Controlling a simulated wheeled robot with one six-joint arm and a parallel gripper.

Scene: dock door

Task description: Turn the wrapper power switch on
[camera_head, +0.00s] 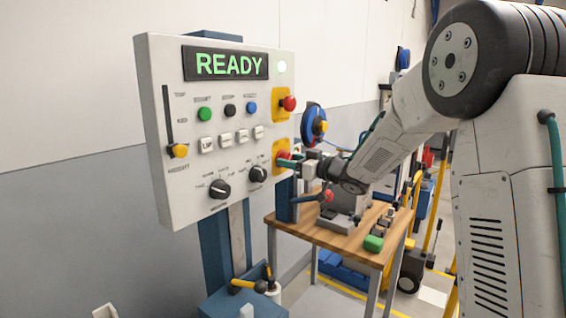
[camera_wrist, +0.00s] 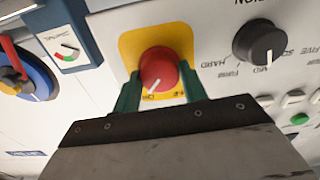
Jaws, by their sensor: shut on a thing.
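The red rotary switch (camera_wrist: 158,70) sits on a yellow plate (camera_wrist: 127,42) near the panel's edge. In the wrist view its white pointer mark points down, slightly left, towards small lettering partly hidden by my gripper. My gripper (camera_wrist: 160,88) has its green fingers on both sides of the red knob, shut on it. In the head view my gripper (camera_head: 291,162) reaches the lower yellow plate from the right and covers part of the knob.
Above is another red knob (camera_head: 289,103) on a yellow plate. Two black dials (camera_head: 220,189) and several buttons share the panel. A yellow-tipped slider (camera_head: 179,151) is at left. A wooden table (camera_head: 340,240) with small parts stands below my arm.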

